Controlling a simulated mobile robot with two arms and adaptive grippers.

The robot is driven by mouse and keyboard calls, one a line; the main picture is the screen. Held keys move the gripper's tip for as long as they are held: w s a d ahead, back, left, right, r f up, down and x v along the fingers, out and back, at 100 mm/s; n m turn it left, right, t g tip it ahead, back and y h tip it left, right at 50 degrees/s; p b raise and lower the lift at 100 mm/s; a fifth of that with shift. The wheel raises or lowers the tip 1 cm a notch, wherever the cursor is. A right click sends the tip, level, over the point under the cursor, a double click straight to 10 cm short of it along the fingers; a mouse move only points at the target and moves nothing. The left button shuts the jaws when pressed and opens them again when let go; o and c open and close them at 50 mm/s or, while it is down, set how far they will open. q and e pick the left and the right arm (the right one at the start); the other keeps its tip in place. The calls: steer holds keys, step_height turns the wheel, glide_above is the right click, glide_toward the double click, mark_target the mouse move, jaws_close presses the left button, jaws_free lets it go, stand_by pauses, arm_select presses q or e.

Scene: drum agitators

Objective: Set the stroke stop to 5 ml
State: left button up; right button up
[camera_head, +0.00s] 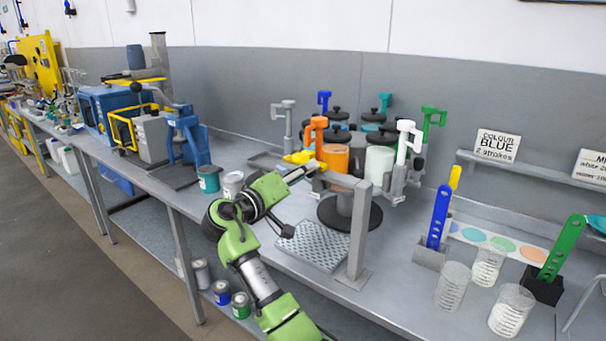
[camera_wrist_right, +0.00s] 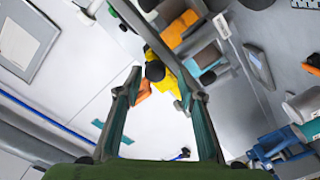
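A carousel of paint canisters with coloured pump heads stands on the bench, its dark round base (camera_head: 350,213) below. A yellow piece (camera_head: 298,157) sticks out to the left below the orange pump head (camera_head: 316,130); I cannot tell if it is the stroke stop. No scale or 5 ml mark is readable. My right gripper (camera_head: 311,169) is close beside the yellow piece. In the right wrist view the gripper (camera_wrist_right: 160,73) is open, and the yellow piece (camera_wrist_right: 183,88) with a black knob (camera_wrist_right: 155,71) shows at its fingertips. Contact is unclear. My left gripper is not in view.
A grey post (camera_head: 359,230) and a perforated tray (camera_head: 314,246) stand in front of the carousel. Clear beakers (camera_head: 452,285), a blue strip (camera_head: 439,216) and a green strip (camera_head: 562,248) are at right. Cans (camera_head: 232,184) and a blue press (camera_head: 187,140) are at left.

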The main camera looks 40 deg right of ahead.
steer(key=v, duration=1.2)
